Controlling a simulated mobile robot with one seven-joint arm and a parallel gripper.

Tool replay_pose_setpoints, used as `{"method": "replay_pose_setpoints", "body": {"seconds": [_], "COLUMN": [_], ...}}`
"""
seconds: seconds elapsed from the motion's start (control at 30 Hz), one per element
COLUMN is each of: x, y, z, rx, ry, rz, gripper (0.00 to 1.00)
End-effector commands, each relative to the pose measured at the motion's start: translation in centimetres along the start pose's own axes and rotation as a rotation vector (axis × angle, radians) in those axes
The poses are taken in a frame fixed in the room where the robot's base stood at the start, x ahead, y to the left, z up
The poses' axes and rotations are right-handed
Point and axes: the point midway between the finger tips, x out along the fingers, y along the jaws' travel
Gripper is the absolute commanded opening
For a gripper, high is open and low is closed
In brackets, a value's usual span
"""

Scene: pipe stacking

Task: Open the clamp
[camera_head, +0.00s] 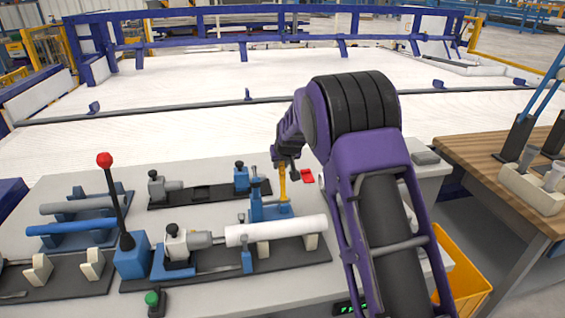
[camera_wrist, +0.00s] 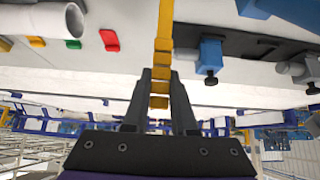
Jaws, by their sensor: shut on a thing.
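The clamp (camera_head: 264,211) is a blue fixture on a dark base plate, beside the white pipe (camera_head: 290,227) in the head view. Its yellow handle (camera_head: 282,186) stands about upright. My gripper (camera_head: 284,163) comes down on the handle's upper end from above. In the wrist view, the handle (camera_wrist: 165,28) runs up between the dark fingers of my gripper (camera_wrist: 160,75), which are shut on it. The wrist view is upside down, and the clamp's jaw is not clear there. In the head view the far side of the clamp is hard to make out.
A tall black lever with a red ball (camera_head: 104,160) rises from a blue box at left. Another fixture (camera_head: 205,192) lies behind the clamp. Blue and grey pipes rest on holders at left. A yellow bin (camera_head: 462,275) and wooden table (camera_head: 500,178) are at right.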

Motion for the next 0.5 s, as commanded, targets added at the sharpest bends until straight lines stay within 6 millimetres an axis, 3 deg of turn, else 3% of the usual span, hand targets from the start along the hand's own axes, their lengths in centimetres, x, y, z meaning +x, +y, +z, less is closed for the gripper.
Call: {"method": "replay_pose_setpoints", "body": {"seconds": [0.5], "x": [2.7], "y": [0.0], "z": [-0.9], "rx": [0.0], "ry": [-0.257], "rz": [-0.001], "gripper": [0.0]}}
